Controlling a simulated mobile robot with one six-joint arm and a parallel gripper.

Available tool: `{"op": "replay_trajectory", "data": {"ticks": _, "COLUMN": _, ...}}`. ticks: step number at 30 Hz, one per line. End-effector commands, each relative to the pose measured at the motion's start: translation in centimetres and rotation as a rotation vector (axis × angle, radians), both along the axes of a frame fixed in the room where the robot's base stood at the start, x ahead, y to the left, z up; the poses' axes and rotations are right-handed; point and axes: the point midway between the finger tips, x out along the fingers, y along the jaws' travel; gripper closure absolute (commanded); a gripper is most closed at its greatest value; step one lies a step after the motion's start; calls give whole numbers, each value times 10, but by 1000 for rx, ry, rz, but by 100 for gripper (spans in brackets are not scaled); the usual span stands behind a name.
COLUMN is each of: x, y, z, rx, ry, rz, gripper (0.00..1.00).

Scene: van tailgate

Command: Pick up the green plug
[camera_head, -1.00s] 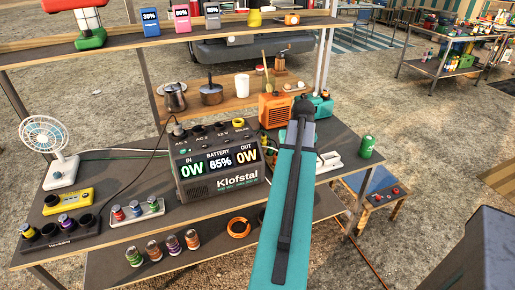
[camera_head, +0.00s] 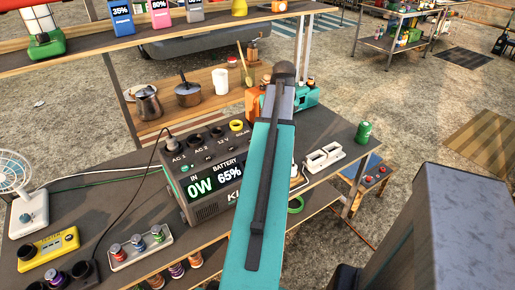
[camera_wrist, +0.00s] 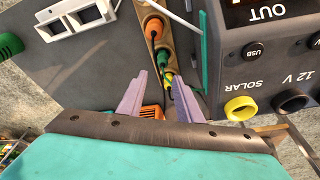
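In the wrist view, several small coloured plugs stand in a row in a tan holder. A green-and-orange plug (camera_wrist: 164,58) is in the middle, with an orange plug (camera_wrist: 153,27) above it in the picture. A yellow-and-green plug (camera_wrist: 169,79) is nearest my gripper; I cannot tell for sure which one is the green plug. My gripper (camera_wrist: 159,77) has two purple fingers spread apart, with nothing held between them. The fingertips point toward the near end of the row. In the head view my arm hides the plugs and the gripper's fingers.
The power station (camera_head: 206,178) stands left of my arm; its sockets show close to the fingers in the wrist view. An upper shelf (camera_head: 190,34) spans the back.

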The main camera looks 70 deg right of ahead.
Motion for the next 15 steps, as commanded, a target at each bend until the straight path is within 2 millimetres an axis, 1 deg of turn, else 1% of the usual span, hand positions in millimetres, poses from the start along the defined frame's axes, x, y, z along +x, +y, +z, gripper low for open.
{"op": "replay_trajectory", "data": {"ticks": 4, "x": 0, "y": 0, "z": 3, "rx": -3, "ry": -1, "rz": 2, "gripper": 68}}
{"op": "replay_trajectory", "data": {"ticks": 15, "x": 5, "y": 1, "z": 2, "rx": -3, "ry": -1, "rz": 8, "gripper": 68}}
